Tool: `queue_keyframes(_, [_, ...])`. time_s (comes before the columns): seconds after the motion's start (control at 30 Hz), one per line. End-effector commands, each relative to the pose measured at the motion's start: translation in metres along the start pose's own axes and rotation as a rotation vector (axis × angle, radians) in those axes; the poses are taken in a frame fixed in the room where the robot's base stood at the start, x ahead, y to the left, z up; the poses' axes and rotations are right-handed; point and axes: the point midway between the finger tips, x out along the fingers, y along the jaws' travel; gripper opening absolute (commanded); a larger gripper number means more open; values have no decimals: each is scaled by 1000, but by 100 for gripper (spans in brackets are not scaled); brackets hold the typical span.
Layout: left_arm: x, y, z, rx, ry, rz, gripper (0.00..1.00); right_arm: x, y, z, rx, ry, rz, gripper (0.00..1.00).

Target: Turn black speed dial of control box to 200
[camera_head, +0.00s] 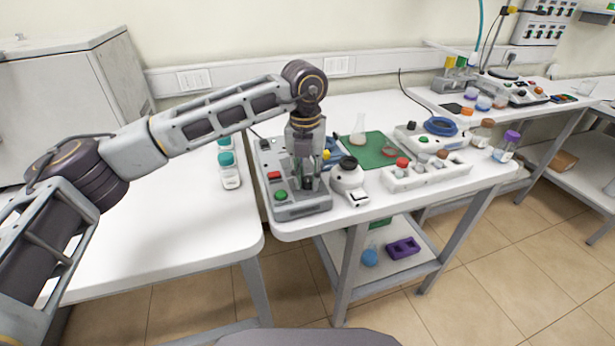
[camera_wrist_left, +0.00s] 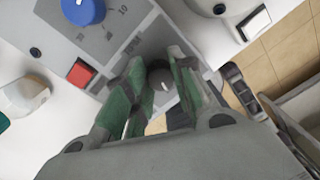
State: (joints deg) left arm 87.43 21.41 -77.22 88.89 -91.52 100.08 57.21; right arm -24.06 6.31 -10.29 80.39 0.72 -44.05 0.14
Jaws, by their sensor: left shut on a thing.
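The grey control box (camera_head: 299,209) stands on the white table, with a red rocker switch (camera_head: 274,175) and a green button (camera_head: 281,195) on its top. My left gripper (camera_head: 308,178) reaches down over the box's right side. In the left wrist view the black speed dial (camera_wrist_left: 158,77) sits between the two green-padded fingers of my left gripper (camera_wrist_left: 152,90), which are shut on it. A blue dial (camera_wrist_left: 84,10) with a printed scale is on the same box. My right gripper is not in view.
A white device with a black top (camera_head: 348,178) stands close to the box's right. Bottles (camera_head: 229,170) stand to the left. A flask (camera_head: 358,130), a green mat (camera_head: 372,148) and a white rack (camera_head: 427,173) are farther right.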

Motion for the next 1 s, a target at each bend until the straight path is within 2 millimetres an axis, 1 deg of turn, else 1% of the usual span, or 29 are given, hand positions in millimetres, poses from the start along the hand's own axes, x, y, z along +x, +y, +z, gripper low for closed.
queue_keyframes(0.2, [0, 0, 1, 166, 4, -1, 1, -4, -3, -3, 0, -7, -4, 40])
queue_keyframes(0.6, [-1, -1, 1, 477, 14, -1, 1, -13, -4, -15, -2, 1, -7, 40])
queue_keyframes(1.0, [-1, -1, 1, 787, 25, 1, 1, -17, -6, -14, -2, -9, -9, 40])
